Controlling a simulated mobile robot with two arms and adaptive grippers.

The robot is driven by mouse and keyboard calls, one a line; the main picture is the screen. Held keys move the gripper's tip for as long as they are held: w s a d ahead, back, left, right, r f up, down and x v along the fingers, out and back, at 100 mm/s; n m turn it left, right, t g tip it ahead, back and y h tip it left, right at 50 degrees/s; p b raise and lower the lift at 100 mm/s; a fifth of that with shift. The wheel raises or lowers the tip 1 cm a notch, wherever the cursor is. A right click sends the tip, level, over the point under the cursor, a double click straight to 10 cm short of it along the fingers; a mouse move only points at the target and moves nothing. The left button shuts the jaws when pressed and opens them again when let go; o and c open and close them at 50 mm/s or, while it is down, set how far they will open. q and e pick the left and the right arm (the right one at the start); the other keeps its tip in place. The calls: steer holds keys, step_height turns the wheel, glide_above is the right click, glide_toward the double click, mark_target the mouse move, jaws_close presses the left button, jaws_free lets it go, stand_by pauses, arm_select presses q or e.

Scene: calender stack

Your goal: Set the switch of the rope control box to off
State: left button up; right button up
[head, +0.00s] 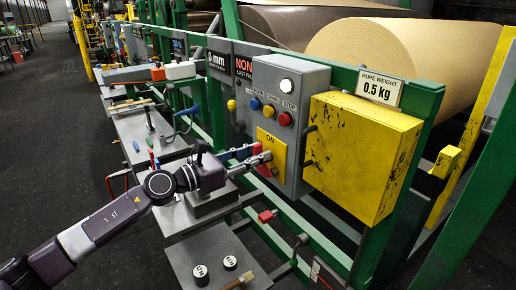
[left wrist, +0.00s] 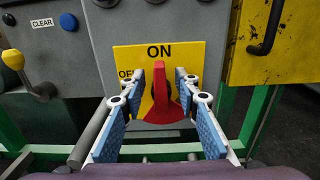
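The rope control box (head: 307,76) is a grey box on the green frame, with a yellow switch plate (head: 275,142) low on its front. In the left wrist view the plate (left wrist: 190,52) reads ON at the top and OFF, partly hidden, at the left. The red switch handle (left wrist: 161,95) stands upright, its tip toward ON. My left gripper (head: 262,160) is at the plate; in the left wrist view its blue-padded fingers (left wrist: 160,88) are open, one on each side of the handle, with gaps visible. My right gripper is not in view.
A yellow box (head: 362,155) with a black handle is right of the control box. Buttons (head: 270,108) and a white lamp (head: 287,87) sit above the plate. A grey bench (head: 205,252) with two weights is below. A yellow-knobbed lever (left wrist: 14,60) is at left.

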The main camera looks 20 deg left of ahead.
arm_select(q)
steer(key=shift+w+d, duration=0.2)
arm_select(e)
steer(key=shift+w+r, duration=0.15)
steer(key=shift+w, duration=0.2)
arm_select(q)
steer(key=shift+c, duration=0.6)
jaws_close()
